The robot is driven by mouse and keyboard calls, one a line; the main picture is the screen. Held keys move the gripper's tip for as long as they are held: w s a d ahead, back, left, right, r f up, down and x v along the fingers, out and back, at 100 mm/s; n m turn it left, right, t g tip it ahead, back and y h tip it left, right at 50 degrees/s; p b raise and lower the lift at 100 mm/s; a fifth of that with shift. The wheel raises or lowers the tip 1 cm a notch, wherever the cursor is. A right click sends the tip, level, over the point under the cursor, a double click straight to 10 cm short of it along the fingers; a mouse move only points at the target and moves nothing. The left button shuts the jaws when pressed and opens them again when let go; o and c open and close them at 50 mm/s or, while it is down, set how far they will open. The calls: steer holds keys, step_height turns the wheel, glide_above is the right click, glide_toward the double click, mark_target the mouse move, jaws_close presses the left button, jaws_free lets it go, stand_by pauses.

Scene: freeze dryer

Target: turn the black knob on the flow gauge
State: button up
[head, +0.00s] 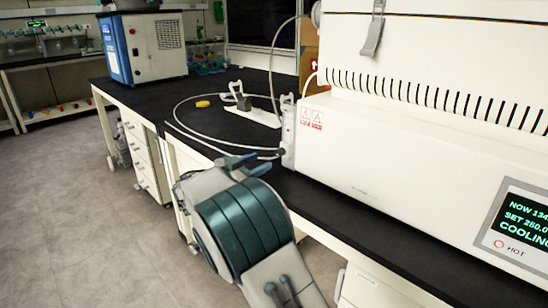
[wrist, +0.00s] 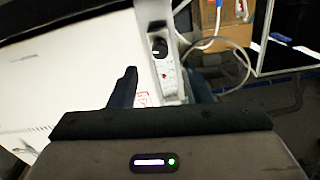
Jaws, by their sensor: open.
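The flow gauge is a narrow white upright block (head: 288,128) at the left end of the big white furnace in the head view. In the wrist view the flow gauge (wrist: 168,82) lies ahead, between my two fingers, with a round black knob (wrist: 158,47) on its face. In the head view a small dark spot at the gauge's lower end may be the knob, but I cannot tell. My gripper (head: 248,165) is open and empty, just left of the gauge and apart from it. In the wrist view my gripper (wrist: 163,86) points at the gauge.
The white furnace (head: 400,150) with a lit display fills the right side. A thin grey hose (head: 205,140) loops over the black bench. A small stand (head: 238,97) and a yellow item (head: 203,104) lie behind. A blue-white machine (head: 150,48) stands at the back left.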

mark_target(276, 154)
steer(key=x, duration=0.7)
jaws_close()
